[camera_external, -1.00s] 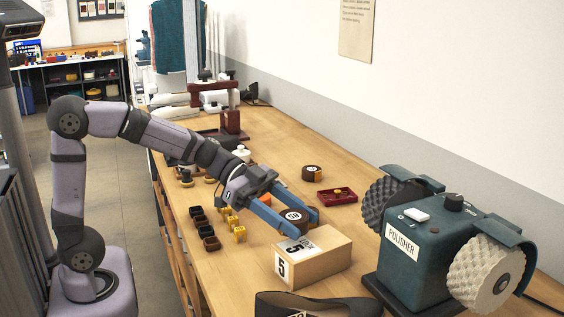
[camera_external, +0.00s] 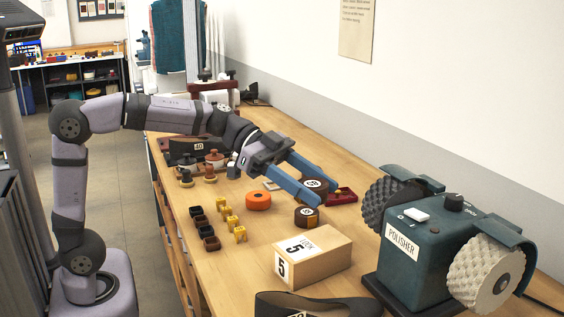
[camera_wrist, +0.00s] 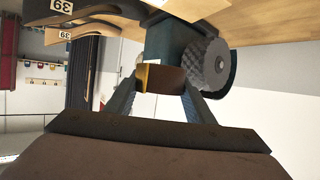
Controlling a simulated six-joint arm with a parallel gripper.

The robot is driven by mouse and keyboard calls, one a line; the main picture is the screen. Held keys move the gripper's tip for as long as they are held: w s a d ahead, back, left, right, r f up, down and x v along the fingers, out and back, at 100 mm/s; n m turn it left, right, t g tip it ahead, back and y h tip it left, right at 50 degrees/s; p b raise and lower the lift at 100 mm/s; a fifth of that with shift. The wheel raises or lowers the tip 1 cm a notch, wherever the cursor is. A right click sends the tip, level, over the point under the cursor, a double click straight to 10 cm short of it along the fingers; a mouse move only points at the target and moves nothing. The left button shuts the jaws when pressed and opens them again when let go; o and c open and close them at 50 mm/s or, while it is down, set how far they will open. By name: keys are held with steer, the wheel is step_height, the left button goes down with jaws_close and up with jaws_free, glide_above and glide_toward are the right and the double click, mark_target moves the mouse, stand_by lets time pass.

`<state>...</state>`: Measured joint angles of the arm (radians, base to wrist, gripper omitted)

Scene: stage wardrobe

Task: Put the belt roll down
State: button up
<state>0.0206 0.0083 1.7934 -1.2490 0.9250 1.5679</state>
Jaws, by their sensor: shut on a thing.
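A dark brown belt roll (camera_external: 316,186) with a pale number label on top sits between the blue fingers of my gripper (camera_external: 321,192), which is shut on it. The held roll appears raised above the table. In the wrist view, my gripper (camera_wrist: 160,88) has the roll (camera_wrist: 160,78) between its fingertips, with a yellowish face showing. A second dark roll (camera_external: 306,216) with a label stands on the table just below and in front of the fingers. An orange roll (camera_external: 258,201) lies to the left.
A cardboard box (camera_external: 313,257) marked 5 stands in front. A green polisher (camera_external: 408,255) stands at the right.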

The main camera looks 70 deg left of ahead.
mark_target(314, 243)
steer(key=shift+w+d, duration=0.15)
steer(key=shift+d, duration=0.05)
steer(key=shift+f, duration=4.95)
steer(key=shift+f+b, duration=0.2)
steer(key=shift+b, duration=0.4)
steer(key=o, duration=1.2)
steer(key=shift+r, duration=0.15)
